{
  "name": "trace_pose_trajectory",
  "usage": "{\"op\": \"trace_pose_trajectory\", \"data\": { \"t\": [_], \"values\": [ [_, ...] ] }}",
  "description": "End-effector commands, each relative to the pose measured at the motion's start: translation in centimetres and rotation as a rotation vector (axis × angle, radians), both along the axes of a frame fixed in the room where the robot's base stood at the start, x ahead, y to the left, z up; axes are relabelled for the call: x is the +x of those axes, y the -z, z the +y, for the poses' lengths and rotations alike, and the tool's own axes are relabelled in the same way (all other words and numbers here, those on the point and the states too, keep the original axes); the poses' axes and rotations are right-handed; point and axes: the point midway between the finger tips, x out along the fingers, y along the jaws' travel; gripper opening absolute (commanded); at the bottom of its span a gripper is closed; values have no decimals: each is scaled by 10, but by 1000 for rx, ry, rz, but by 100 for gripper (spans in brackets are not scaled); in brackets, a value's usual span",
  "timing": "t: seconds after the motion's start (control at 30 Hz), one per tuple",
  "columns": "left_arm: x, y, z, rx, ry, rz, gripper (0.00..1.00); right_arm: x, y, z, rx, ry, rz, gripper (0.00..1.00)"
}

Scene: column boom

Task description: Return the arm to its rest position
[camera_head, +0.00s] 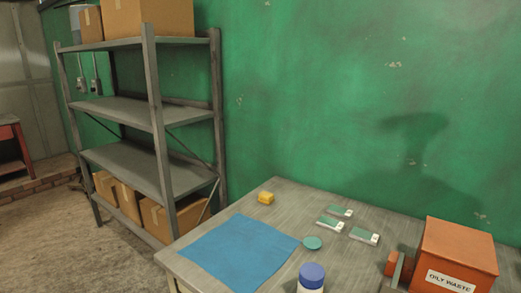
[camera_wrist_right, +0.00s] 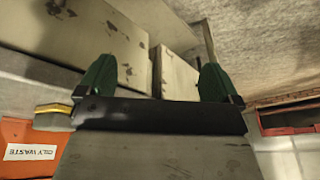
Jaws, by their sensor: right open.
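My right gripper (camera_wrist_right: 157,80) shows in the right wrist view. Its two green fingers stand wide apart, with nothing held between them. A black bar of the gripper crosses the view below the fingers. Grey, worn panel-like surfaces show behind and between the fingers; how far off they are I cannot tell. Neither gripper shows in the head view, and my left gripper is in no frame.
A shelf rack (camera_head: 150,115) with cardboard boxes stands left.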

Motion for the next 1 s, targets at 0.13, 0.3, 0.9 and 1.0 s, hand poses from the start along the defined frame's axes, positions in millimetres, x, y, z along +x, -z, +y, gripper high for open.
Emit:
{"op": "trace_pose_trajectory", "data": {
  "t": [0.13, 0.3, 0.9, 1.0],
  "values": [
    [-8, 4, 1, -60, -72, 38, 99, -16, 5, -17, -80, -64, 2, 94],
    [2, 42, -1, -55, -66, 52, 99, -5, 42, -14, -76, -63, 18, 94],
    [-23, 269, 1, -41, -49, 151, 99, -30, 270, -15, -78, -82, 118, 94],
    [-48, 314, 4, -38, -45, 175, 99, -55, 315, -19, -80, -88, 142, 94]
  ]
}}
